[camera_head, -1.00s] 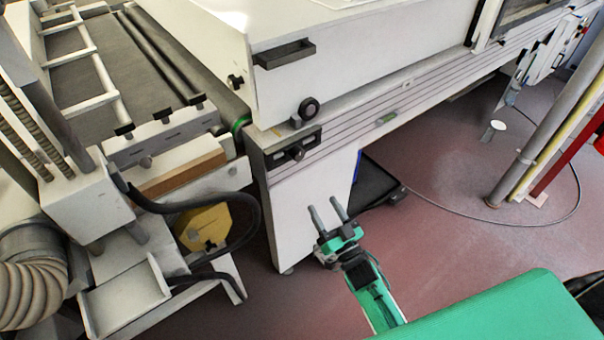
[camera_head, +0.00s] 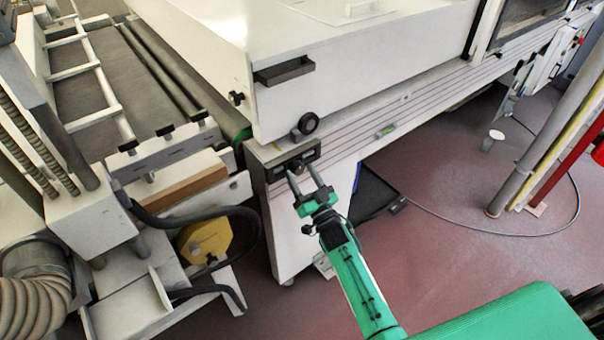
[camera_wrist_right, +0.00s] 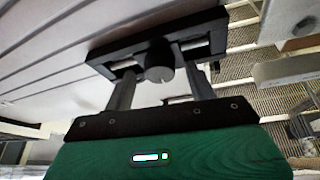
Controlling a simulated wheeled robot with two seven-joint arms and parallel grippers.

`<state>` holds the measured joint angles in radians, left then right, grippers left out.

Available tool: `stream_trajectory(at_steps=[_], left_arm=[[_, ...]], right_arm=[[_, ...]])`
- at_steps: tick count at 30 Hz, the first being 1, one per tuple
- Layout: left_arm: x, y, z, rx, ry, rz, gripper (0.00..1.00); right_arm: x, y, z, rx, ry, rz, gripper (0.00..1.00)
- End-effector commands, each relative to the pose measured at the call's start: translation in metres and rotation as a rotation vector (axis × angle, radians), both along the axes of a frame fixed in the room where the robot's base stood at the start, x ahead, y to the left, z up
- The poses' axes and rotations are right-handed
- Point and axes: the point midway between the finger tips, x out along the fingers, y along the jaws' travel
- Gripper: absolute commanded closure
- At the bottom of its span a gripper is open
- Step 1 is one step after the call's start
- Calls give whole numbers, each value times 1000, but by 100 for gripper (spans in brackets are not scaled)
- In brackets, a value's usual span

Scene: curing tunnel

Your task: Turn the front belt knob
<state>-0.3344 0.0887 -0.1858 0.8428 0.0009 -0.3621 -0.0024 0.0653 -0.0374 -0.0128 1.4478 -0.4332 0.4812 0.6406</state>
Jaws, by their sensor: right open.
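The front belt knob is a small dark knob with a round grey end, set in a black bracket on the machine's front corner. In the head view the knob (camera_head: 297,164) is partly hidden by the fingers of my right gripper (camera_head: 303,175). In the right wrist view the knob (camera_wrist_right: 158,65) appears between the two fingertips of the right gripper (camera_wrist_right: 160,76), with a gap on each side. The fingers are open and nothing is held. I cannot tell whether the tips reach over the knob's depth. My left gripper is not in view.
A larger black round knob (camera_head: 308,123) and a black handle (camera_head: 284,71) are on the white housing above. A roller conveyor (camera_head: 100,70) and a yellow box (camera_head: 205,240) stand at the left. The red floor at the right is mostly clear, with a post (camera_head: 540,140) and a cable.

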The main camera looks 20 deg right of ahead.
Motion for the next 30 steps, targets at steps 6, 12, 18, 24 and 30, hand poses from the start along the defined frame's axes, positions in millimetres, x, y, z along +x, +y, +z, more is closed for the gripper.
stream_trajectory(at_steps=[6, 12, 18, 24, 30], left_arm=[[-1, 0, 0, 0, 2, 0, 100], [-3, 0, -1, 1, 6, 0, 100], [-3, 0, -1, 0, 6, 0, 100], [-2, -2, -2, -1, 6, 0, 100], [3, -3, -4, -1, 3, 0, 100]], right_arm=[[4, 1, 2, 0, 0, 0, 43], [4, 1, 2, 0, 0, 0, 53], [4, 1, 2, 0, 0, 0, 88], [4, 1, 1, -12, -4, 0, 88], [4, 0, 0, -83, -29, 1, 88]])
